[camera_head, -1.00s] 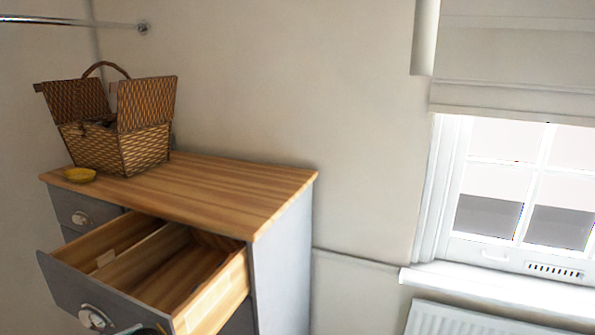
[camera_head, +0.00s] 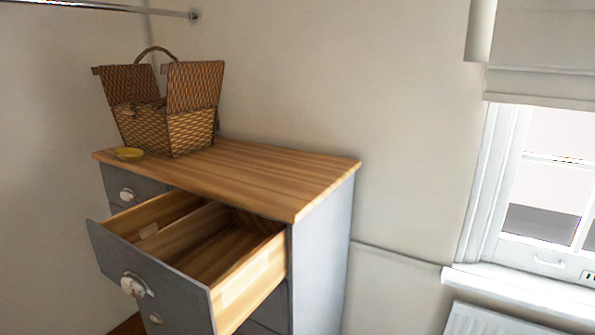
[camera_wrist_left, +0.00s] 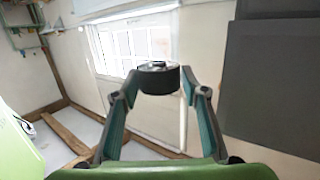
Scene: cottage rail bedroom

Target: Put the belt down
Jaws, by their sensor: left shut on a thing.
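My left gripper (camera_wrist_left: 158,88) shows in the left wrist view. Its fingers are shut on a dark, round, coiled thing, which I take to be the belt (camera_wrist_left: 158,80), held at the fingertips in the air. Neither the belt nor any gripper shows in the head view. My right gripper is in neither view.
A grey dresser (camera_head: 322,255) with a wooden top has an upper drawer (camera_head: 250,285) pulled out.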

